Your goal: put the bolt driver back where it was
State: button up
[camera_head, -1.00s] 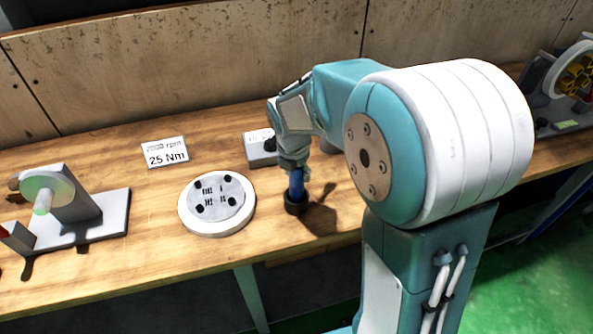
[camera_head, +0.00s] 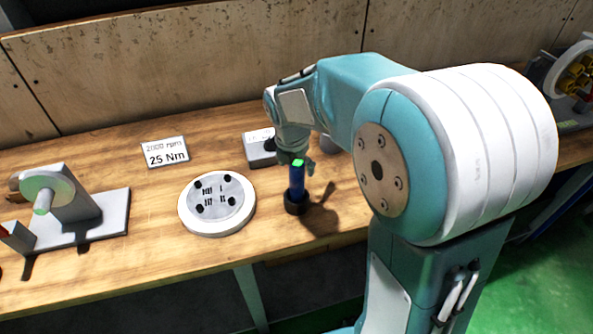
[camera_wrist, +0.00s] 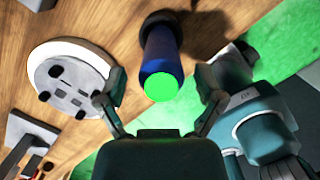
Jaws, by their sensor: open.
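The bolt driver (camera_head: 297,184) is a blue cylinder with a bright green top. It stands upright in a dark round base on the wooden bench. In the wrist view its green end (camera_wrist: 161,87) faces the camera, with the blue body (camera_wrist: 160,50) behind it. My gripper (camera_head: 297,163) is open, just above and behind the driver in the head view. In the wrist view its two fingers (camera_wrist: 160,103) are spread to either side of the green end, apart from it.
A white round plate with dark holes (camera_head: 186,212) lies left of the driver. A small grey box (camera_head: 260,152) stands behind. A "25 Nm" sign (camera_head: 165,152) and a grey fixture (camera_head: 110,213) are further left. The bench's front edge is close to the driver.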

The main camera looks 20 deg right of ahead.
notch_tip(320, 180, up, 9)
jog(key=s+a, duration=0.1)
jog(key=s+d+r+m+t+y, duration=0.1)
jog(key=s+m+t, duration=0.3)
jog(key=s+m, duration=1.6)
jog(key=m, duration=0.7)
jog(key=shift+w+r, duration=0.1)
